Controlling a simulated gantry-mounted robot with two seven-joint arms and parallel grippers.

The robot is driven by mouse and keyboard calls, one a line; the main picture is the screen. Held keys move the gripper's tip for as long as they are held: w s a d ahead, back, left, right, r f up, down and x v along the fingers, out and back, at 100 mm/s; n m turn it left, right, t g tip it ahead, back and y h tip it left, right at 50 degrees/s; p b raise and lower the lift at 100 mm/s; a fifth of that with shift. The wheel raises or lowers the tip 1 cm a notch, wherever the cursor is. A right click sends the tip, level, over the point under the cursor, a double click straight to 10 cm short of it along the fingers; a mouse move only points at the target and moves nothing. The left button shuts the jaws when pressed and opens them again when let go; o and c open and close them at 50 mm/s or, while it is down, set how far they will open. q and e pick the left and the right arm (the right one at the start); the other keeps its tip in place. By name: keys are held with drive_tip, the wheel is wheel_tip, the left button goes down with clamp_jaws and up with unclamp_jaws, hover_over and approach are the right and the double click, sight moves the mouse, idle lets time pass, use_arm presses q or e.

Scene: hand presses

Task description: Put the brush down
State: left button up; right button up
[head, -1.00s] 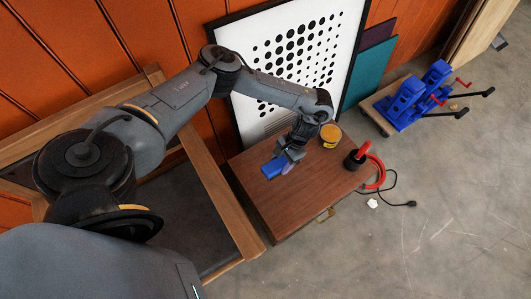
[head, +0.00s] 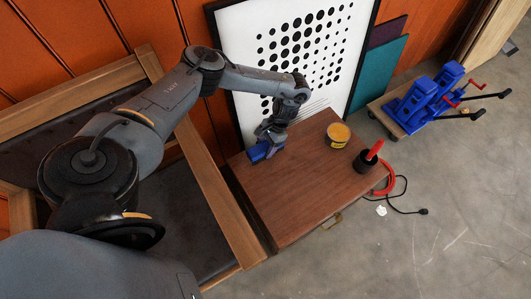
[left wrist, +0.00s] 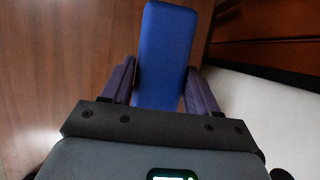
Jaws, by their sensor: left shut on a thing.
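The brush, a blue block-like thing (head: 258,153), is in my left gripper (head: 268,143) over the back left part of the brown wooden table top (head: 300,190). In the left wrist view the blue brush (left wrist: 165,45) lies between the two purple-grey fingers of the left gripper (left wrist: 163,82), which are shut on it. Wood grain shows behind it. I cannot tell whether the brush touches the wood. Its underside is hidden. My right gripper is not in view.
A yellow tin (head: 338,134) and a dark pot with a red handle (head: 367,158) stand at the table's right. A white board with black dots (head: 240,45) leans close behind my gripper. The table's middle and front are clear. Blue presses (head: 425,95) stand on a trolley farther right.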

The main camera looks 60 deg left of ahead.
sight(265, 151)
use_arm(q)
drive_tip(key=shift+d+f+b, duration=0.1)
drive_tip(key=shift+f+b, duration=1.75)
drive_tip(key=shift+f, duration=0.25)
drive_tip(key=shift+r, duration=0.1)
drive_tip(key=o, duration=1)
